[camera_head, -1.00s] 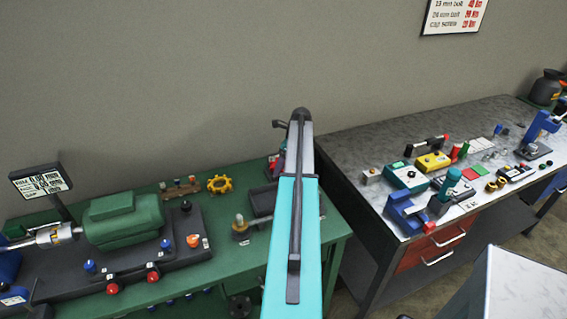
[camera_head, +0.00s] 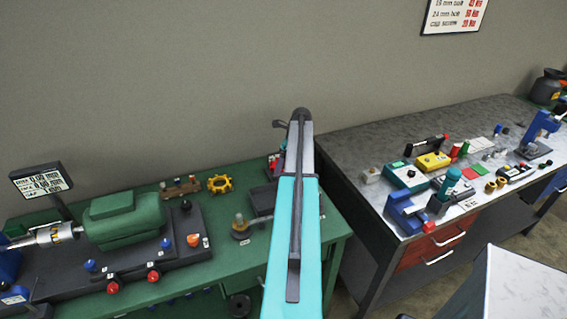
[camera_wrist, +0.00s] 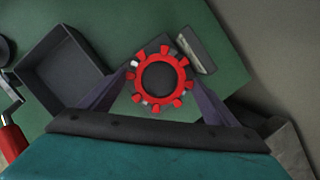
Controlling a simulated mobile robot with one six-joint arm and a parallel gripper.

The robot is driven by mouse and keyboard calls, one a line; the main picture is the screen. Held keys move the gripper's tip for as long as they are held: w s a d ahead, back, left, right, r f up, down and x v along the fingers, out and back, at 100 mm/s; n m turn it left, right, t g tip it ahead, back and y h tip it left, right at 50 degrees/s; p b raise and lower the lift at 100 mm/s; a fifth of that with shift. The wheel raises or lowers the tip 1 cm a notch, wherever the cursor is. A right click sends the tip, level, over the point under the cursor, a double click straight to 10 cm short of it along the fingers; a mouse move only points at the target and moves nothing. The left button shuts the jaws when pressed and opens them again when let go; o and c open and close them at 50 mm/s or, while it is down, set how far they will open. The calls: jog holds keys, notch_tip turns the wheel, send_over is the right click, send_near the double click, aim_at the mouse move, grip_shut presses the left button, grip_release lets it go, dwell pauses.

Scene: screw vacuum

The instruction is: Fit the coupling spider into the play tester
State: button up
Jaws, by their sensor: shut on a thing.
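A red toothed ring, the coupling spider (camera_wrist: 184,86), sits between the two fingers of my gripper (camera_wrist: 160,77) in the wrist view. My gripper is shut on it. Directly behind the ring is a dark block with a pale panel (camera_wrist: 196,50), which looks like the play tester. Whether the ring touches this block or is held above it I cannot tell. In the head view my arm hides the gripper and most of this spot; only a small red and dark part (camera_head: 273,166) shows left of the arm.
A dark open tray (camera_wrist: 62,70) lies left of the ring on the green bench (camera_head: 330,238). A yellow toothed ring (camera_head: 220,184), a small post on a round base (camera_head: 240,228) and a green motor (camera_head: 122,219) stand further left. A grey-topped bench (camera_head: 365,145) with several devices is at right.

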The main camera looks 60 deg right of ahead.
jog(key=shift+f, duration=1.1)
dwell(1.5)
jog(key=o, duration=1)
jog(key=shift+o, duration=0.2)
jog(key=shift+r, duration=0.1)
jog(key=b+v, duration=0.4)
jog(key=v, duration=0.9)
jog(key=shift+r, duration=0.3)
